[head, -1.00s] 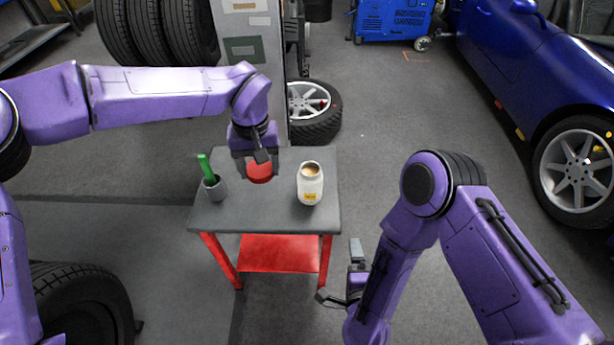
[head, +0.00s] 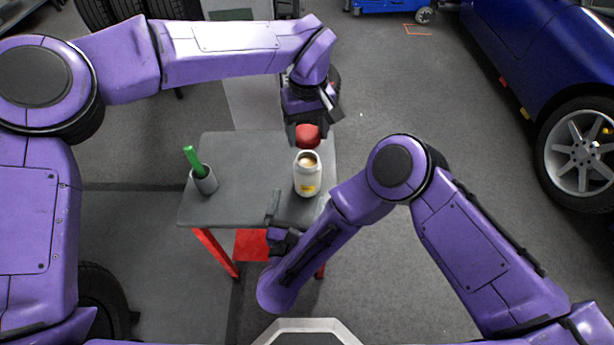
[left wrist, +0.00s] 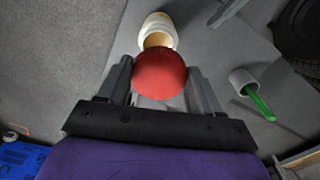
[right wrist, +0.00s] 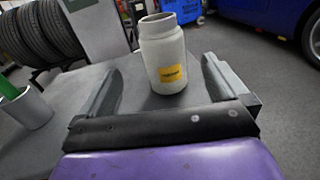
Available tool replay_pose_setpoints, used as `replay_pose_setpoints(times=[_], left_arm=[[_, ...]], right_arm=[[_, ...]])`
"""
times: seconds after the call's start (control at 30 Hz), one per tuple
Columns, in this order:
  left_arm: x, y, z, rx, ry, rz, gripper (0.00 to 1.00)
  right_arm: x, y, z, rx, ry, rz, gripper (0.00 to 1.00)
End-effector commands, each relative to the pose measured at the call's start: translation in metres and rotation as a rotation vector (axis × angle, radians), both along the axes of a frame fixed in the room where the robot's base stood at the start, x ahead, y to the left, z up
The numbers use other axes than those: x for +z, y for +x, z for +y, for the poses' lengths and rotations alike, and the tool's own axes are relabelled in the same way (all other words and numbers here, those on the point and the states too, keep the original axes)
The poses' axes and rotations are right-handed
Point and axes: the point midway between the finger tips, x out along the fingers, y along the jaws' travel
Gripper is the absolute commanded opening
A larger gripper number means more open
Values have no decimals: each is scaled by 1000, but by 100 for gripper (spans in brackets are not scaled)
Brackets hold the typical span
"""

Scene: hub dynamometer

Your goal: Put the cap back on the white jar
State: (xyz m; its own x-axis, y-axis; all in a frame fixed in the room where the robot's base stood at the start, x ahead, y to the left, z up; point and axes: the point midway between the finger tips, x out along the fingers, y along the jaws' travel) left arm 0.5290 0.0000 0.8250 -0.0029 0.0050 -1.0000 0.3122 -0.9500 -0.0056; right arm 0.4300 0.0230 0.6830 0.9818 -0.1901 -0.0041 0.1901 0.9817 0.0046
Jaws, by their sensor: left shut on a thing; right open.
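The white jar (head: 307,178) stands upright and uncapped near the right side of the small table, with a yellow label facing me. Its tan-coloured opening shows in the left wrist view (left wrist: 157,39). The red cap (head: 308,136) is in my left gripper (head: 307,137), which is shut on it, above and just behind the jar's mouth; it also shows in the left wrist view (left wrist: 159,74). My right gripper (head: 274,222) is open and empty at the table's front edge. In the right wrist view the jar (right wrist: 163,60) stands ahead, between and beyond the fingers.
A grey cup (head: 204,181) with a green-handled item (head: 193,160) stands at the left of the grey table top (head: 240,165). The middle of the table is clear. A blue car (head: 535,60) is at the right.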

Motion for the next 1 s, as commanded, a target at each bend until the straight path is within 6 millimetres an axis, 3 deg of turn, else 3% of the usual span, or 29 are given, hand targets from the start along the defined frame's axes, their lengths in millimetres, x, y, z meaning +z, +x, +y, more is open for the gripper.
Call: replay_pose_setpoints(times=[0.3,0.5,0.9,0.93,1.0], left_arm=[[0,0,-1,-3,0,0,37],[0,0,-2,-3,0,0,37],[0,0,-2,-4,0,0,37],[0,0,-2,-4,0,0,37],[0,0,-2,-4,0,0,37]], right_arm=[[-1,61,-17,-12,-6,-3,100],[0,89,-21,-8,-7,-5,100],[0,98,-23,-5,-7,-3,100],[0,98,-22,-5,-7,-3,97],[0,98,-22,-5,-7,-3,74]])
